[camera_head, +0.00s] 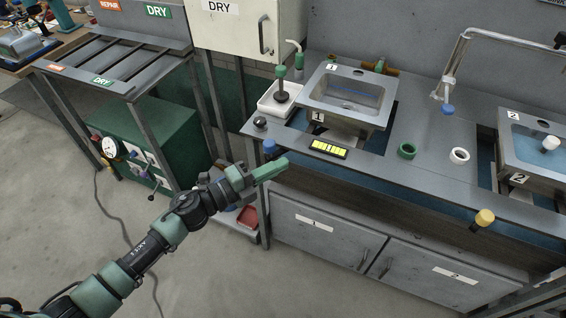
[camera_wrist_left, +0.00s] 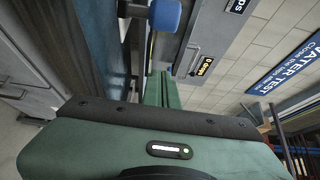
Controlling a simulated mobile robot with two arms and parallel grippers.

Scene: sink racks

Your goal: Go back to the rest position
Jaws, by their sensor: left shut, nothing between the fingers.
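My left gripper (camera_head: 268,172) is shut and empty in the head view. It is held out in the air in front of the left end of the sink counter (camera_head: 384,165). In the left wrist view the green fingers (camera_wrist_left: 163,88) are together, with nothing between them. My right gripper is in neither view.
Sink 1 (camera_head: 371,90) and sink 2 (camera_head: 531,172) are set in the counter. A blue knob (camera_head: 269,146) and a yellow knob (camera_head: 484,217) stick out from its front. A slatted drying rack (camera_head: 112,66) stands at the left above a green machine (camera_head: 158,140).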

